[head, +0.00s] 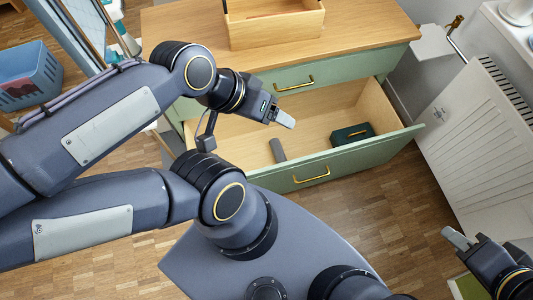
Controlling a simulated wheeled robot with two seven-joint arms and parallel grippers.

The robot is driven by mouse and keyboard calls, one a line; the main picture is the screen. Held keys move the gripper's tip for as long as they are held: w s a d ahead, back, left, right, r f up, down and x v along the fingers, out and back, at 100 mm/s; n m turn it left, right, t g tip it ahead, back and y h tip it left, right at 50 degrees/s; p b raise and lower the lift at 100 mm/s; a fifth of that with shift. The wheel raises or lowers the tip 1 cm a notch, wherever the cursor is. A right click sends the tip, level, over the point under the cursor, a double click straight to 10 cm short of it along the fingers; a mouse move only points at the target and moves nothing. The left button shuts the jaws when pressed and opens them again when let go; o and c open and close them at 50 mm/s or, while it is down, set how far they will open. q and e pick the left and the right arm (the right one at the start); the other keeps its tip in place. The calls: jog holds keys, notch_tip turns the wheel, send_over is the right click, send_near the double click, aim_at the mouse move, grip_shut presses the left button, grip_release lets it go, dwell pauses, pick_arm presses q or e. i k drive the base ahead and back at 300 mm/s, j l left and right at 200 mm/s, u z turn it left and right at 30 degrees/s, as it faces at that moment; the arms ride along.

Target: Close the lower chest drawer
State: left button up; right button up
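The pale green chest (395,58) has a wooden top. Its lower drawer (352,153) is pulled well out, with a gold handle (312,175) on its front panel. Inside the drawer lie a dark green box (352,134) and a grey object (277,150). My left gripper (285,119) hangs over the open drawer, apart from its front panel. My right gripper (458,239) is at the lower right, in front of the drawer and to its right, touching nothing visible.
The upper drawer (345,70) is shut. A wooden box (278,27) stands on the chest top. A white radiator (480,135) is to the right, and a blue basket (30,75) is at the far left. Wooden floor (385,205) lies clear before the drawer.

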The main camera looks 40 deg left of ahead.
aim_at(243, 142)
jog(key=k+j+u, duration=0.15)
jog(key=k, duration=0.2)
jog(key=k+j+u, duration=0.15)
jog(key=k+j, duration=0.2)
jog(key=j+z, duration=0.3)
jog(key=k+j, duration=0.05)
